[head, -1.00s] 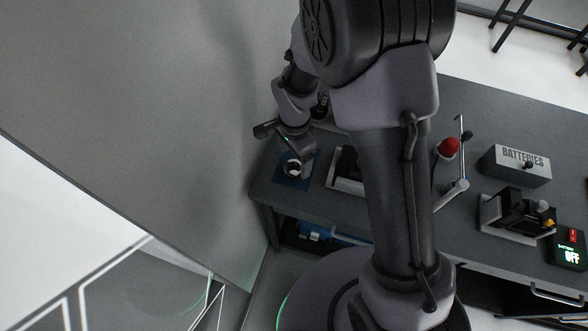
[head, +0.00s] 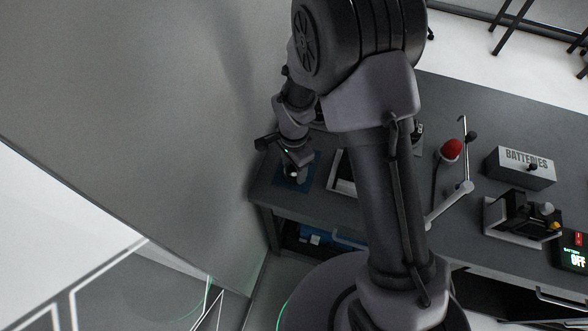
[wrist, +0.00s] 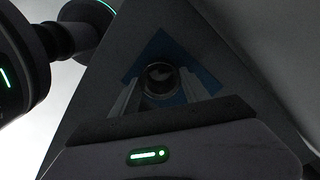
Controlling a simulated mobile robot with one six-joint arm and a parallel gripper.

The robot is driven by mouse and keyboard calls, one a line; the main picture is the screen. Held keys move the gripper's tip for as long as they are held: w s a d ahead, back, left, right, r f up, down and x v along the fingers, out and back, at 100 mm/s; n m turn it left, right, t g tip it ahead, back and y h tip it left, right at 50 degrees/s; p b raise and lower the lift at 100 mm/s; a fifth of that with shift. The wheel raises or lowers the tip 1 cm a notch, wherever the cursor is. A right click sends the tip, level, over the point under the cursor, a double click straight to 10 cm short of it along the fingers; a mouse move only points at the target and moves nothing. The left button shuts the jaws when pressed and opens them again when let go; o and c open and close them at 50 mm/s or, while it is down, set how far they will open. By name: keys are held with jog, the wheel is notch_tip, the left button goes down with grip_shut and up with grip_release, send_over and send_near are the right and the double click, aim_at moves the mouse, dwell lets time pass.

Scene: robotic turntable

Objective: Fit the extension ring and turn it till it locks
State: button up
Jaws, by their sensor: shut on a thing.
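A round ring-like piece, likely the extension ring (wrist: 160,79), sits between my gripper's fingers in the wrist view. It has a dark centre and a paler rim. My gripper (head: 294,172) is shut on it, low over the blue mat (head: 282,183) at the left end of the bench. The mat also shows behind the ring in the wrist view (wrist: 200,78). In the head view the gripper hides most of the ring, and I cannot tell whether it touches the mat. I cannot make out which part the ring fits.
A white-edged tray (head: 335,181) stands right of the mat, partly behind my arm. A grey wall (head: 150,130) rises close at left.

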aim_at(295, 172)
jog(key=shift+r, duration=0.5)
jog(key=r, duration=0.1)
jog(key=r+p, duration=0.1)
jog(key=r, duration=0.1)
jog(key=shift+s+d, duration=0.15)
jog(key=shift+s, duration=0.2)
jog(key=s+d+r, duration=0.1)
jog(key=s+d, duration=0.5)
jog(key=s, duration=0.7)
jog(key=w+d+r+p, duration=0.9)
jog(key=w+d, duration=0.3)
jog(key=d, duration=0.2)
jog(key=shift+w+p, duration=0.15)
jog(key=shift+p, duration=0.7)
jog(key=shift+b, duration=0.35)
